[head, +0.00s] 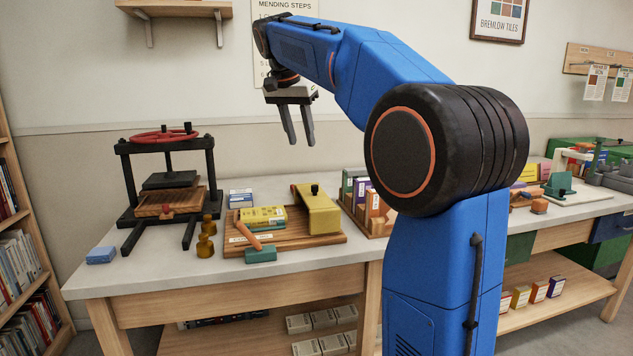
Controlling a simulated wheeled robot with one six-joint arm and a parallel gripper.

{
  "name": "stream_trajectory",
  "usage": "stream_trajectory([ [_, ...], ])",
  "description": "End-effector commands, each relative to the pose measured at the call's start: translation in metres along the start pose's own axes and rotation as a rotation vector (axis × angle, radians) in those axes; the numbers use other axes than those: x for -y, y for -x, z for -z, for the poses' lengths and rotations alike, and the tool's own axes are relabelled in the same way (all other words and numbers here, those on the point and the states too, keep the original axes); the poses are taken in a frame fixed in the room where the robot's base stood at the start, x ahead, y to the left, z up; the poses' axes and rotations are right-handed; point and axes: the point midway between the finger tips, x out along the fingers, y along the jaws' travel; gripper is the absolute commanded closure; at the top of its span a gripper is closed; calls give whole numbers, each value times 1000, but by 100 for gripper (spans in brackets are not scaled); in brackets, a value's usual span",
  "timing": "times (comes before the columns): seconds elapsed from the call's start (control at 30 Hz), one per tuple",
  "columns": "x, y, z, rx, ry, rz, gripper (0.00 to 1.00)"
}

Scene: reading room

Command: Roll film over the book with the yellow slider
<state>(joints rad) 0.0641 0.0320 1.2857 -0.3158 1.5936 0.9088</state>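A yellow book (262,216) lies on a wooden board (300,240) on the bench, seemingly with something under it. The yellow slider (318,211), a block with a dark knob on top, sits at the right end of the same board, just right of the book. No film can be made out on the book. My gripper (301,141) hangs in the air above the board, fingers pointing down, apart and empty. It is well clear of the book and slider.
A teal tool with an orange handle (248,235) leans at the board's front left. Upright books in a wooden rack (362,195) stand right. A blue block (101,255) lies at the left edge.

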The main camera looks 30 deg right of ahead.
Motion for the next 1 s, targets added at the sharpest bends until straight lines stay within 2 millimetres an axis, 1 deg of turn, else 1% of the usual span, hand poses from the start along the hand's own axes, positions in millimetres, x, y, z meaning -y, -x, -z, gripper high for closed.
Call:
stream_trajectory([
  [0.07,5,1,8,-3,-27,-8,63],
  [0.2,8,0,13,-4,-47,-15,63],
  [0.27,8,-4,13,-4,-49,-17,63],
  [0.37,8,-15,13,-4,-48,-16,63],
  [1.0,6,-126,13,-3,-46,-17,63],
])
